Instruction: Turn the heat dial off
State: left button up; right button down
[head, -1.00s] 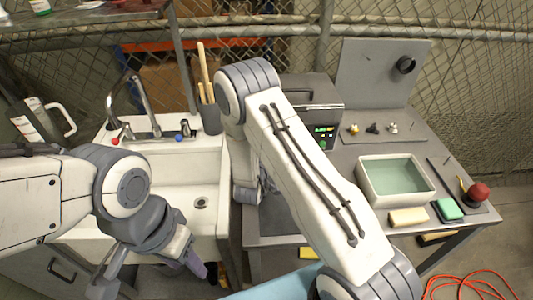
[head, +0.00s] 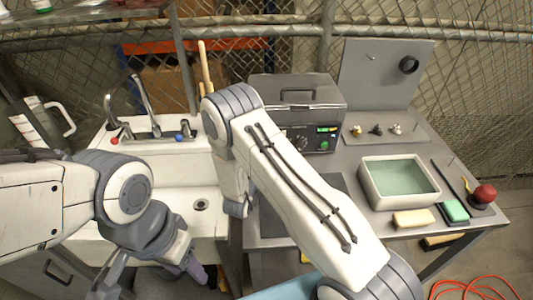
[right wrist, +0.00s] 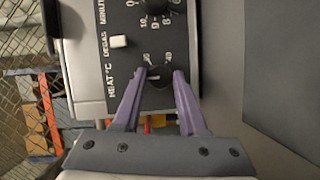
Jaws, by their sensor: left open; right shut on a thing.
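The heat dial (right wrist: 159,76) is a small black knob on the dark panel of the tank, beside the "HEAT °C" label in the right wrist view. My right gripper (right wrist: 160,74) has its two purple fingers on either side of this knob and is shut on it. The knob's pointer setting is not clear. My left gripper (head: 188,266) is open and empty, low in front of the sink.
A white switch (right wrist: 118,41) and the minutes dial (right wrist: 158,8) are close to the heat dial. A basin of greenish liquid (head: 398,205), a sponge (head: 413,218) and small parts share the bench. The sink (head: 190,206) is at the left.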

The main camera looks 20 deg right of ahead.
jog(key=shift+a, duration=0.1)
dwell(0.3)
jog(key=shift+c, duration=2.3)
grip_release()
jog(key=b+v, duration=0.2)
jog(key=v, duration=0.8)
jog(key=shift+s+a+f, duration=0.1)
jog(key=shift+a, duration=0.05)
